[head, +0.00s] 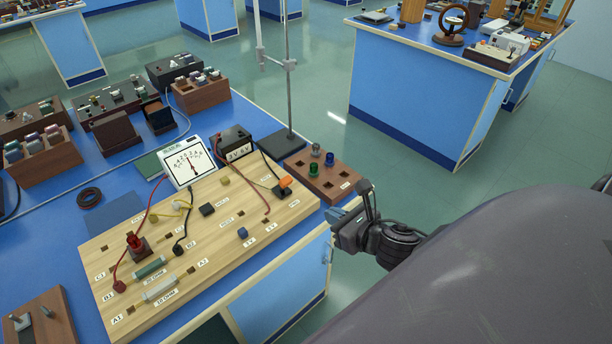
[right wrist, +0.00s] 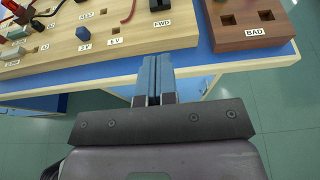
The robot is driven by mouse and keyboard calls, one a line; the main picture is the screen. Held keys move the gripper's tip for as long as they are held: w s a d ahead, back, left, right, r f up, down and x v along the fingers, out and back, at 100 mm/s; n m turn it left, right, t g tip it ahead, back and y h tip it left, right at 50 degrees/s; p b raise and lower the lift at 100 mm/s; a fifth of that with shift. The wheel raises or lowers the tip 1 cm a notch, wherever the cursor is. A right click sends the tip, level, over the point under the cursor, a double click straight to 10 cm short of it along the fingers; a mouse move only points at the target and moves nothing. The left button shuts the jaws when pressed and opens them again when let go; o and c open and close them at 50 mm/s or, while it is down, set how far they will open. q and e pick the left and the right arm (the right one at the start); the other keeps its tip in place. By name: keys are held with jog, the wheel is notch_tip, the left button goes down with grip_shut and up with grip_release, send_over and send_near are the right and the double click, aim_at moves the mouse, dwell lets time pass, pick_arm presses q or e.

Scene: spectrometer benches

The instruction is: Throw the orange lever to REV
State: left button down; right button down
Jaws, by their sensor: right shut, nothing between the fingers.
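The orange lever (head: 284,183) stands on a small dark base at the far right corner of the light wooden board (head: 185,285). In the right wrist view, the FWD label (right wrist: 161,23) shows on the board, with part of a dark base (right wrist: 159,5) above it. The lever's orange part and any REV label cannot be made out there. My right gripper (head: 337,207) is shut and empty, off the board's right edge and apart from the lever. My left gripper is not in view.
A brown sorting tray (head: 318,172) with green and blue knobs stands beside the board, with a BAD label (right wrist: 255,32). A metal stand (head: 289,90) rises behind the lever.

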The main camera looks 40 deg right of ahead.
send_near(284, 185)
jog(key=w+f, duration=0.1)
jog(key=f, duration=0.1)
jog(key=w+f, duration=0.1)
jog(key=w+d+f, duration=0.1)
jog(key=f, duration=0.1)
jog(key=shift+w+d+f+b, duration=0.1)
jog(key=shift+f+b, duration=0.2)
jog(key=shift+b, duration=0.05)
jog(key=shift+w+r, duration=0.65)
jog(key=shift+w, duration=0.35)
jog(key=shift+w+r+p, duration=0.25)
jog(key=shift+w+p, duration=0.05)
jog(key=shift+w, duration=0.4)
